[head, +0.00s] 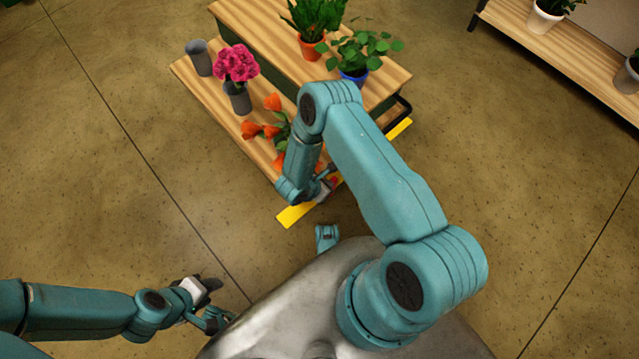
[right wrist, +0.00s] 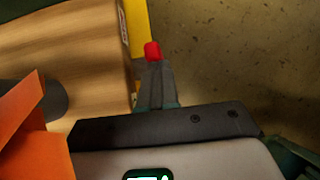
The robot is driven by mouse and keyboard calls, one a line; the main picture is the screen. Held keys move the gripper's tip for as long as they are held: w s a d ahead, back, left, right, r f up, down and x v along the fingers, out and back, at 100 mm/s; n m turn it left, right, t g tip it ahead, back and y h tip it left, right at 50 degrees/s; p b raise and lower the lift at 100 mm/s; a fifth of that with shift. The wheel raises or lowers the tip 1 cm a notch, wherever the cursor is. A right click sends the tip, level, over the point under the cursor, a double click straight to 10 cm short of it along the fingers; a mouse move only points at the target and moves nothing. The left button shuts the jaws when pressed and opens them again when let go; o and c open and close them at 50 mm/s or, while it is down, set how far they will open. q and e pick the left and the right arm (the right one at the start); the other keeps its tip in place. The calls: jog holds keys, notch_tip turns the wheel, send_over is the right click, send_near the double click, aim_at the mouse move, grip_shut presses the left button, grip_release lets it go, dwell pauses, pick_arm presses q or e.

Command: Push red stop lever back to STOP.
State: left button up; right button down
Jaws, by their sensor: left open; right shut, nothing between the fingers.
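The red stop lever (right wrist: 153,51) shows as a red knob just beyond the tip of my right gripper (right wrist: 154,75) in the right wrist view, beside the yellow edge (right wrist: 136,25) of the station. A small bit of red (head: 334,181) also shows by the right gripper (head: 327,178) in the head view. The right gripper is shut, with nothing between its fingers. Whether it touches the knob I cannot tell. The lever's base and any STOP marking are hidden. My left gripper (head: 216,301) is open and empty, over the floor at lower left.
The wooden cart (head: 205,95) holds an empty grey vase (head: 199,58), a grey vase (head: 238,98) with pink flowers, orange flowers (head: 262,130) and potted plants on its upper level. A yellow strip (head: 295,214) runs along its front. Floor at left is clear.

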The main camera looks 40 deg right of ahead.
pick_arm(q)
jog(key=shift+w+f, duration=0.25)
jog(key=shift+f, duration=0.05)
pick_arm(e)
jog(key=shift+w+d+r+y, duration=0.1)
jog(key=shift+d+y, duration=0.65)
jog(key=shift+d, duration=0.3)
jog(key=shift+w+d+y, duration=0.1)
jog(key=shift+d+y, duration=0.65)
jog(key=shift+d, duration=0.3)
